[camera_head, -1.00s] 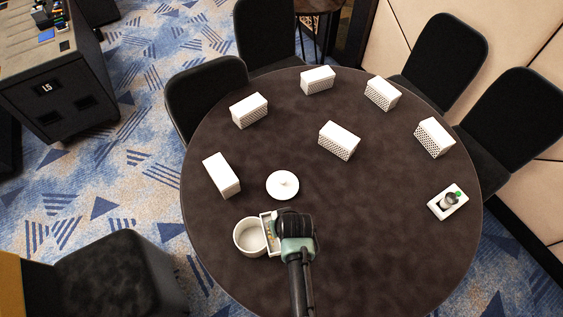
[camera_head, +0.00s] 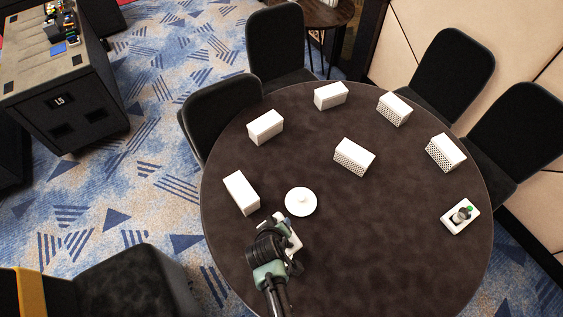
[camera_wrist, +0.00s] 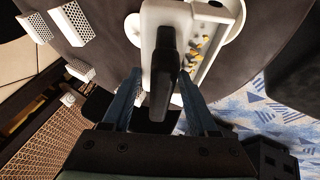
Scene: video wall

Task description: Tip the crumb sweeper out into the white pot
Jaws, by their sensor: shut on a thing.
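My gripper (camera_head: 283,233) is over the near left of the round table, shut on the crumb sweeper (camera_head: 292,246). In the wrist view my blue fingers (camera_wrist: 160,98) close on the black handle of the white sweeper (camera_wrist: 155,22). Yellow-brown crumbs (camera_wrist: 198,46) show in its open tray, which looks tilted. The white pot is mostly or wholly hidden by my gripper and arm in the head view. White rounded edges (camera_wrist: 236,22) show behind the sweeper in the wrist view; I cannot tell whether they are the pot or the lid. The white lid (camera_head: 301,201) lies flat beyond my gripper.
Several white perforated boxes stand on the dark table (camera_head: 380,240), the nearest (camera_head: 241,193) left of the lid. A white tray (camera_head: 460,216) with a small green-topped item is at the right. Black chairs (camera_head: 222,115) surround the table. The table's near right is clear.

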